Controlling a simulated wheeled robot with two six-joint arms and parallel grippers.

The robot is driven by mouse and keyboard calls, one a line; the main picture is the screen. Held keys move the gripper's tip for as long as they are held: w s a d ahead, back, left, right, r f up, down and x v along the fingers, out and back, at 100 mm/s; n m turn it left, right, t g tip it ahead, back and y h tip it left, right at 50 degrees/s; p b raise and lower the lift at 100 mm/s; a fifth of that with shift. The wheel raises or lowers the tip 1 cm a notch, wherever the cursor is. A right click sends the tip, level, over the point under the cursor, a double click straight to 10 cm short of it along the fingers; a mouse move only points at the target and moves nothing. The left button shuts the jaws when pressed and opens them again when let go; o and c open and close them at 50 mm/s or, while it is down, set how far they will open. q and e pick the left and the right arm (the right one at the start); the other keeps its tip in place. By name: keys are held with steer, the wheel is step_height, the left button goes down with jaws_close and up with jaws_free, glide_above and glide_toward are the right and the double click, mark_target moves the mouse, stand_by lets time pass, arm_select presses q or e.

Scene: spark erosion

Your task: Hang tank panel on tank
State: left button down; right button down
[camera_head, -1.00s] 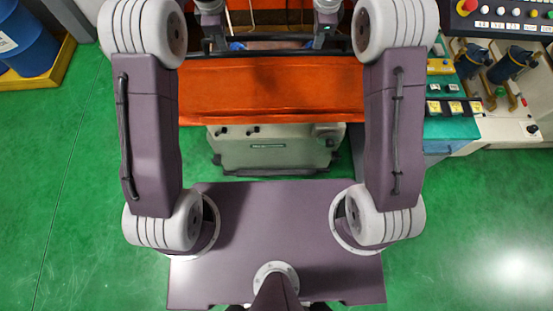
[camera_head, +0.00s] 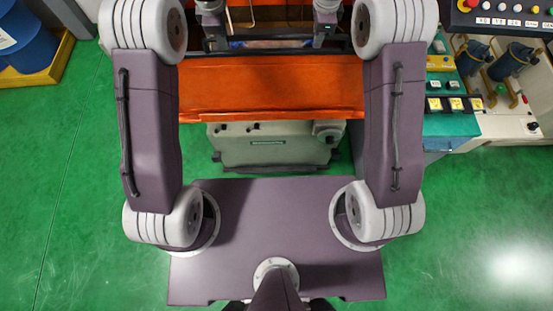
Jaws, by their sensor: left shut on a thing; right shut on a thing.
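My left gripper (camera_head: 216,42) and my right gripper (camera_head: 322,40) reach in at the top of the head view, level with each other. Both are shut on a dark bar-like edge (camera_head: 270,51) that runs between them; I take this as the tank panel's edge. Most of the panel's shape cannot be made out. A wide orange surface (camera_head: 270,88), apparently part of the tank, lies just nearer to me than the bar. Its left and right ends are partly hidden by my arms. Whether the panel touches the tank is unclear.
A grey-green machine block (camera_head: 267,146) stands below the orange surface, close to my base. A control console (camera_head: 450,110) with blue cylinders stands at the right. A blue drum (camera_head: 27,42) on a yellow pallet (camera_head: 45,75) stands at the far left.

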arm_select(q)
steer(key=shift+r, duration=0.15)
arm_select(e)
steer(key=shift+r, duration=0.1)
arm_select(q)
steer(key=c, duration=1.3)
jaws_free()
steer(key=shift+s+f, duration=0.1)
steer(key=shift+f, duration=0.1)
arm_select(e)
steer(key=c, duration=1.7)
jaws_free()
steer(key=o, duration=0.4)
arm_select(q)
steer(key=shift+s+r, duration=0.1)
steer(key=shift+s, duration=0.05)
arm_select(e)
steer(key=shift+s, duration=0.25)
steer(key=shift+w, duration=0.15)
